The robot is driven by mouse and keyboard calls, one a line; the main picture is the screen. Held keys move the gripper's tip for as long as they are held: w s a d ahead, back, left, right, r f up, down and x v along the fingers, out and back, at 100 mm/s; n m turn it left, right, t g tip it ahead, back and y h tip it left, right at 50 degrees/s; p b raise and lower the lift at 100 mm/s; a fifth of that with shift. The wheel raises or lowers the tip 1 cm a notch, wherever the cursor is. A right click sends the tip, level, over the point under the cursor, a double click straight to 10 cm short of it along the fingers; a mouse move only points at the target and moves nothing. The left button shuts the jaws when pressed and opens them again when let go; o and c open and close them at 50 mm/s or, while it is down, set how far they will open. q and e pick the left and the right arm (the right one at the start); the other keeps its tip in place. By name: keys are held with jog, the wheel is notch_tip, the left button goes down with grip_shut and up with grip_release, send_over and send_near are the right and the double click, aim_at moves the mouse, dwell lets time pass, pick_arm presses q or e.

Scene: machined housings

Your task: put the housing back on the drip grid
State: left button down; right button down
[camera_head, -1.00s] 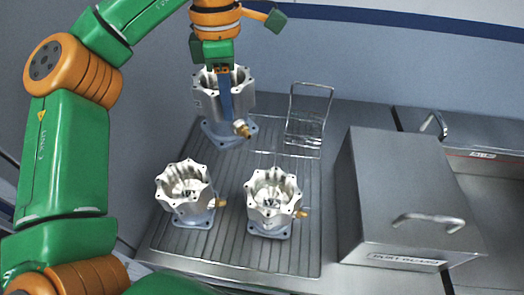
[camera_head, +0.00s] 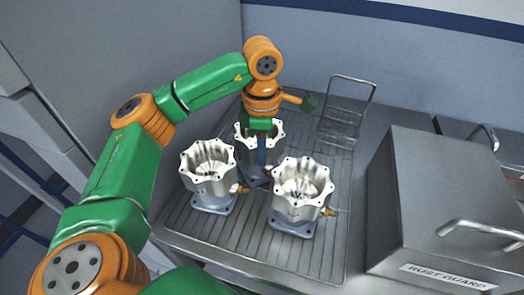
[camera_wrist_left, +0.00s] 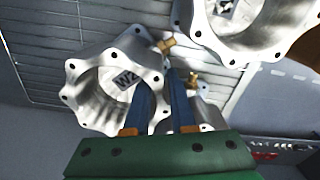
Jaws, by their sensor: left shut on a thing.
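My left gripper (camera_head: 262,150) is shut on the wall of a silvery housing (camera_head: 276,131), behind two other housings. This housing is upright with a blue-grey base, low over or on the back part of the drip grid (camera_head: 250,242); I cannot tell whether it touches. In the left wrist view the gripper's blue fingers (camera_wrist_left: 160,105) straddle the wall of a housing (camera_wrist_left: 83,92) with a label inside. Two similar housings stand on the grid, one at left (camera_head: 208,175) and one at right (camera_head: 302,190). My right gripper is not in view.
A wire basket (camera_head: 340,122) stands at the grid's back right. A steel box (camera_head: 425,210) labelled RUST GUARD, with a bar handle, stands right of the grid. A wall closes the back. The grid's front strip is bare.

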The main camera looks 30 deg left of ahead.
pick_arm(q)
jog(key=shift+w+f, duration=0.1)
jog(key=shift+w, duration=0.05)
jog(key=c, duration=1.2)
grip_release()
jog(key=o, duration=0.4)
jog(key=shift+o, duration=0.2)
notch_tip(320, 180, up, 12)
jog(key=p, duration=0.3)
